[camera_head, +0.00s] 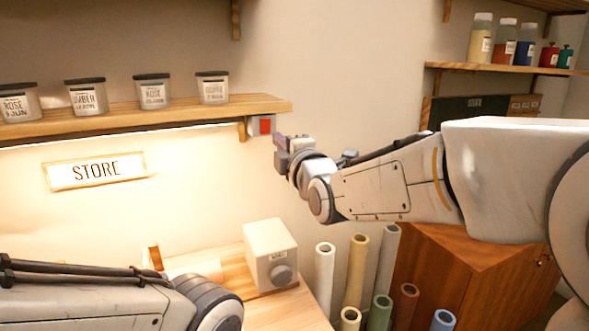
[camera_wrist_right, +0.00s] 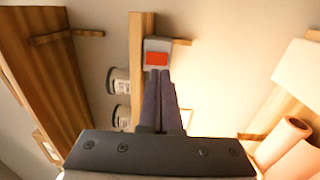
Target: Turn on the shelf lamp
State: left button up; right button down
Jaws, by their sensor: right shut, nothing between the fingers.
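The shelf lamp (camera_head: 110,133) is a strip under the left wooden shelf, and its underside glows brightly onto the wall. A switch with a red face (camera_head: 265,125) on a pale grey plate sits on the wall at the shelf's right end. My right gripper (camera_head: 281,142) is shut and empty just right of and a little below the switch. In the right wrist view, its fingertips (camera_wrist_right: 159,74) lie at the lower edge of the red face (camera_wrist_right: 157,58); whether they touch it I cannot tell. My left gripper is out of view; only my left arm shows.
Several lidded jars (camera_head: 152,92) stand on the left shelf (camera_head: 200,112). A STORE sign (camera_head: 95,171) hangs below it. A pale box with a knob (camera_head: 270,252) stands on the table. Upright rolls (camera_head: 356,268) and a wooden cabinet (camera_head: 450,262) are below my right arm.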

jog(key=b+v, duration=0.2)
jog(key=v, duration=0.5)
jog(key=shift+s+f, duration=0.35)
jog(key=shift+s, duration=0.05)
jog(key=s+a+f+m+g, duration=0.1)
jog(key=s+f+m+g, duration=0.2)
jog(key=f, duration=0.4)
jog(key=s+a+f+m+g+h, duration=0.1)
jog(key=s+a+f+m+g, duration=0.1)
jog(key=s+f+g, duration=0.3)
jog(key=s+a+f+m+g, duration=0.1)
jog(key=s+f+m+g, duration=0.15)
jog(key=f, duration=0.55)
jog(key=s+d+f+m+g+h, duration=0.2)
jog(key=s+f, duration=0.3)
jog(key=s, duration=0.3)
jog(key=s+d+f+m+g+h, duration=0.1)
jog(key=s+d+f+m+g, duration=0.2)
jog(key=s, duration=0.6)
jog(key=shift+s+f+m+g+h, duration=0.2)
jog(key=shift+f+m+g+h, duration=0.2)
jog(key=shift+f+m+g, duration=0.65)
jog(key=shift+r, duration=0.15)
